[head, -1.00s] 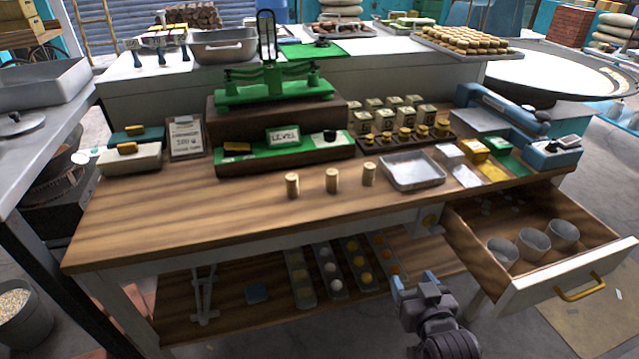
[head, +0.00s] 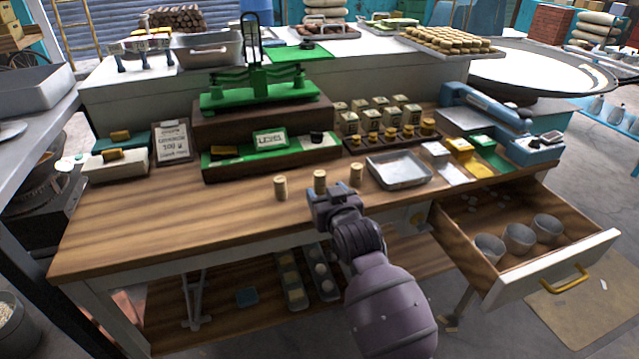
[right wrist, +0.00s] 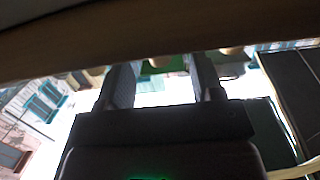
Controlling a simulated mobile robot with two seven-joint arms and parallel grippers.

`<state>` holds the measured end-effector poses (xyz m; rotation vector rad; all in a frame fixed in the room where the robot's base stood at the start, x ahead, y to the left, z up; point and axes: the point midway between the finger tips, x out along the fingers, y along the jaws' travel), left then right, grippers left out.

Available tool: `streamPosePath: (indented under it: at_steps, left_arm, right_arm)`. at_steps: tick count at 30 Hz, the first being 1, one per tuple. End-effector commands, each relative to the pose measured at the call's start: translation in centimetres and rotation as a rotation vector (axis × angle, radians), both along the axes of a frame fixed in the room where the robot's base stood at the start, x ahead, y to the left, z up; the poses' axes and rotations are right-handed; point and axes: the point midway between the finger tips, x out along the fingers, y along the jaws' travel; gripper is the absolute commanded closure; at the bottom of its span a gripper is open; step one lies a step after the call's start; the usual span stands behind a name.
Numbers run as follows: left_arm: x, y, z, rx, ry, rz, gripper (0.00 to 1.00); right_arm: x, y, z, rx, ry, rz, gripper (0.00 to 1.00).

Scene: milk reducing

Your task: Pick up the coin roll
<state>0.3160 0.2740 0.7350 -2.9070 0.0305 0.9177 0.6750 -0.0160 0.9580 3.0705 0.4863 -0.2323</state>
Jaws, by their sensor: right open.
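Three tan coin rolls stand upright in a row on the wooden bench: a left one (head: 280,187), a middle one (head: 319,180) and a right one (head: 356,174). My right gripper (head: 328,190) is open, just in front of the middle roll, and hides its lower part. In the right wrist view the bench appears at the top, and a tan roll end (right wrist: 160,61) shows between the two spread fingers (right wrist: 160,80). The other rolls show outside the fingers. I cannot tell whether the fingers reach around the middle roll. My left gripper is not in view.
A metal tray (head: 401,184) lies right of the rolls. The green level stand (head: 222,170) is behind them. An open drawer (head: 490,285) with several cups juts out at the right. The bench (head: 150,230) left of the rolls is clear.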

Motion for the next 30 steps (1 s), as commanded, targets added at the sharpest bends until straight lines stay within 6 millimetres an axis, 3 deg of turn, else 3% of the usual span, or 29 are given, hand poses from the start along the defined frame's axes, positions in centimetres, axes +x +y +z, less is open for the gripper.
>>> streamPosePath:
  at_steps: [8,18,29,30]
  left_arm:
    - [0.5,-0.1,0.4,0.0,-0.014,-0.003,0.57]
    - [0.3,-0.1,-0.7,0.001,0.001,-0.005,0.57]
    - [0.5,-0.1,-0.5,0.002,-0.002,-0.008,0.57]
    - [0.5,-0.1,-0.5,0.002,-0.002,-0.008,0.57]
  right_arm:
    - [1.4,0.4,-0.1,0.0,-0.001,0.0,0.4]
    - [5.1,1.3,-0.6,0.001,0.0,0.001,0.4]
    - [5.7,1.5,-0.5,0.001,-0.001,0.0,0.4]
    - [5.7,1.5,-0.5,0.001,-0.001,0.0,0.44]
